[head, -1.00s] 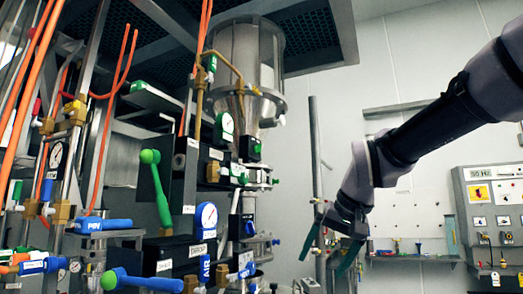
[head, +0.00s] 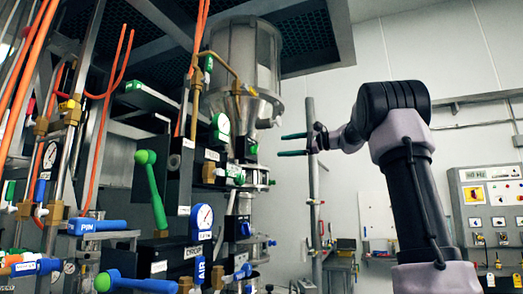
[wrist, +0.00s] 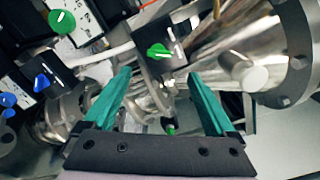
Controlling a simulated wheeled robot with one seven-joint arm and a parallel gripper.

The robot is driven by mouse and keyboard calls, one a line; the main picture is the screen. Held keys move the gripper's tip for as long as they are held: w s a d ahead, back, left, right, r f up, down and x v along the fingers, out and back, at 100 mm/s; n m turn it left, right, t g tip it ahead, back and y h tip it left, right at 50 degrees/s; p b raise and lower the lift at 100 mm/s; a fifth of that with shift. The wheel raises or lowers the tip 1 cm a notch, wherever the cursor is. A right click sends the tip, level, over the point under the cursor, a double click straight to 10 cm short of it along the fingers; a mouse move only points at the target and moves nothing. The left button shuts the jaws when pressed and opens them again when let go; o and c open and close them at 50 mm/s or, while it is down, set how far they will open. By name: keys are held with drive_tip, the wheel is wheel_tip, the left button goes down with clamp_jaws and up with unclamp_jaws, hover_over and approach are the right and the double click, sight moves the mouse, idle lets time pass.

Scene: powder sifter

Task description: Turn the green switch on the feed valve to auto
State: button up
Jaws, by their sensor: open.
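In the wrist view a green rotary switch (wrist: 158,51) with a pale pointer line sits on a black box, just beyond the fingertips and between them in the picture. No readable label shows which one belongs to the feed valve. In the head view small green knobs (head: 240,178) show on the sifter column. My gripper (head: 282,145) is open and empty, its teal fingers pointing left toward the column. The fingers also show in the wrist view (wrist: 159,75), apart from the switch.
Blue switches (wrist: 42,82) lie at the wrist view's left. In the head view a green-handled lever (head: 153,190) and gauges fill the left; a vertical pole (head: 311,200) stands by my gripper.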

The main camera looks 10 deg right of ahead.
sight(257, 149)
drive_tip(key=x, duration=1)
drive_tip(key=shift+a, duration=0.15)
drive_tip(key=c, duration=1.4)
